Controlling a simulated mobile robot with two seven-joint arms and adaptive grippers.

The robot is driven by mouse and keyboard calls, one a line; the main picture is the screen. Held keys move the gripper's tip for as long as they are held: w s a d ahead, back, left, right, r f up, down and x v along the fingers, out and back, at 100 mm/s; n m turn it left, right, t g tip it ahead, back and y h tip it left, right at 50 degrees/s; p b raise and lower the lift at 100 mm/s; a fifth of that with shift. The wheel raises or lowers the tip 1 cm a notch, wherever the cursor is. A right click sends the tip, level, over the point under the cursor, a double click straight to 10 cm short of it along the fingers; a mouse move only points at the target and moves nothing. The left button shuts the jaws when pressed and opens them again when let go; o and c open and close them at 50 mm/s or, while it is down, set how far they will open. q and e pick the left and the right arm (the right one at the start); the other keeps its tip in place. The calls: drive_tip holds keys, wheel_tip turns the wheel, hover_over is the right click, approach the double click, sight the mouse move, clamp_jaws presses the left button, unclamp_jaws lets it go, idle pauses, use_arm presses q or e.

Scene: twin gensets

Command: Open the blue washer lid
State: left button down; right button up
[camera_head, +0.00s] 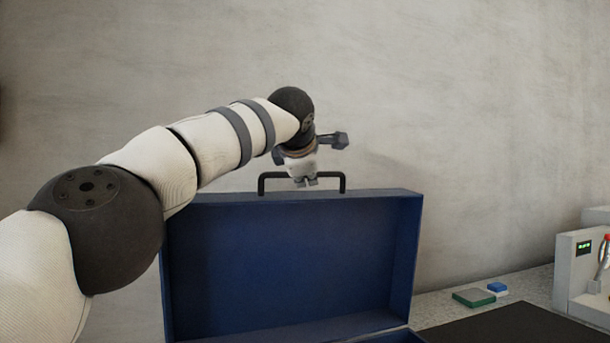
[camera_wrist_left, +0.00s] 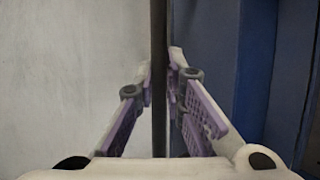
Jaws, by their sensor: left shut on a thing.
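The blue washer lid (camera_head: 290,255) stands about upright, and its hollow inner side faces me in the head view. A black handle (camera_head: 333,174) rises from its top edge. My left gripper (camera_head: 306,183) is at the middle of this handle, with its fingers pointing down. In the left wrist view the dark handle bar (camera_wrist_left: 159,40) runs between the two fingertips of my left gripper (camera_wrist_left: 161,72), which is shut on it. The blue lid (camera_wrist_left: 205,60) lies just to the right there. The lower part of the washer is mostly below the head view. My right gripper is not in view.
A grey wall (camera_head: 480,130) stands behind the lid. At the right, a speckled counter (camera_head: 440,305) bears a green block (camera_head: 474,297), a blue block (camera_head: 497,287) and a light grey device (camera_head: 580,265) with a small green display. A dark flat surface (camera_head: 510,325) lies in front.

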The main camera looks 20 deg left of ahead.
use_arm(q)
drive_tip(key=shift+f, duration=0.15)
drive_tip(key=c, duration=1.7)
unclamp_jaws()
drive_tip(key=shift+o, duration=0.2)
drive_tip(key=shift+s+r, duration=0.25)
drive_tip(key=v, duration=1.1)
drive_tip(key=shift+s, duration=0.2)
drive_tip(key=shift+d, duration=0.1)
